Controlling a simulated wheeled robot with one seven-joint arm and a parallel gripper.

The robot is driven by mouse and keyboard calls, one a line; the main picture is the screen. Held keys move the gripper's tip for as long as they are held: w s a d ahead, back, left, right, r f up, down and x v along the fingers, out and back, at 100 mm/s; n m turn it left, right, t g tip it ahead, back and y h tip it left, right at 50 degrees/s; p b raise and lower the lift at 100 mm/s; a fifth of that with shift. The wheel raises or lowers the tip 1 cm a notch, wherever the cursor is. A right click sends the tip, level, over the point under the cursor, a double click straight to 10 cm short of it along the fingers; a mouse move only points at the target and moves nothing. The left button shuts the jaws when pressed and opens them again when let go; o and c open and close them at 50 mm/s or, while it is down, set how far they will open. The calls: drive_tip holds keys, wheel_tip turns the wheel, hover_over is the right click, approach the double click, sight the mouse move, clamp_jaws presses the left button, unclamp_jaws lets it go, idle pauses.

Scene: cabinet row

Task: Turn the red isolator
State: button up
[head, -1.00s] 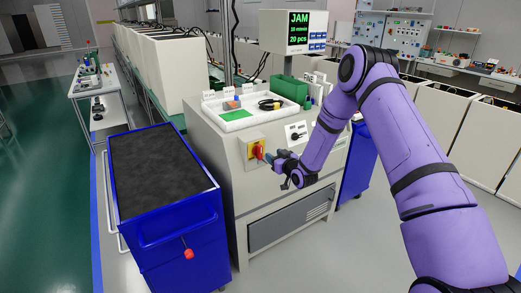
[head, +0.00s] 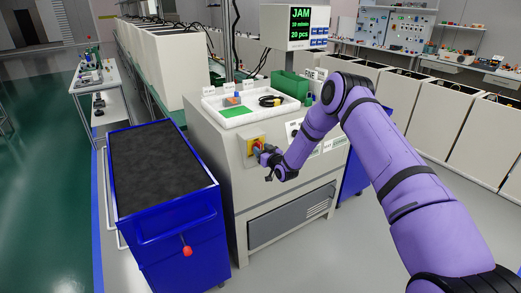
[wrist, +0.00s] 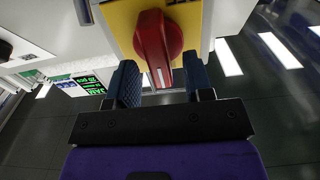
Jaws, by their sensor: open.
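The red isolator (wrist: 157,42) is a red handle on a yellow plate (wrist: 200,22), filling the top of the wrist view. In the head view the yellow plate (head: 249,142) sits on the front of the pale cabinet, with the handle mostly hidden by my gripper. My gripper (wrist: 158,84) is open, one dark ridged finger on each side of the handle's lower end. I cannot tell whether the fingers touch it. In the head view my gripper (head: 260,151) is right at the isolator.
A blue cart (head: 170,215) with a dark top and a red knob (head: 188,252) stands close on the left. A tray (head: 245,106) with small items lies on the cabinet top. A sign reading JAM (head: 293,27) stands above. Grey floor lies in front.

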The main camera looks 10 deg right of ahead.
drive_tip(key=shift+w+a, duration=0.2)
drive_tip(key=shift+w, duration=0.4)
clamp_jaws()
